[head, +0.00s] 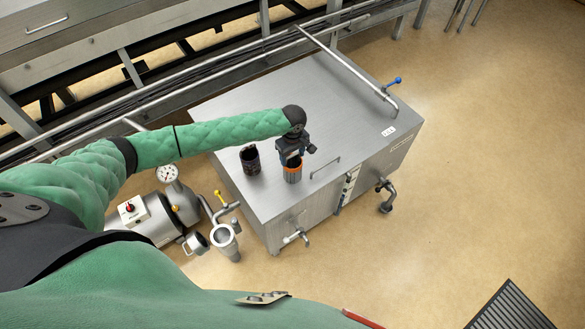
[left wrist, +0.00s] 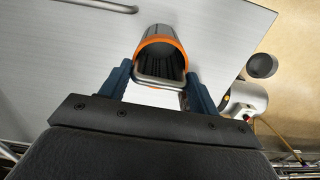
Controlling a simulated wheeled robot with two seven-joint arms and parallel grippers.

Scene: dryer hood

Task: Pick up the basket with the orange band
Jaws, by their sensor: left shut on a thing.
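The basket with the orange band (head: 292,176) is at the front part of the steel cabinet top, under my left gripper (head: 291,160). In the left wrist view the basket (left wrist: 160,47) shows its orange rim and dark inside, with a metal handle loop across its near side. My left gripper (left wrist: 158,92) has its two blue fingers on either side of that loop and is shut on the basket. I cannot tell whether the basket's bottom touches the cabinet top. A second, dark basket (head: 250,160) without an orange band stands to its left. My right gripper is not in view.
The steel cabinet (head: 270,110) has a bare top behind the baskets. A pipe with a blue lever (head: 393,83) runs along its right back. A tank with a gauge (head: 168,175) and pipes with a yellow lever (head: 218,195) stand left of it. Open floor lies to the right.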

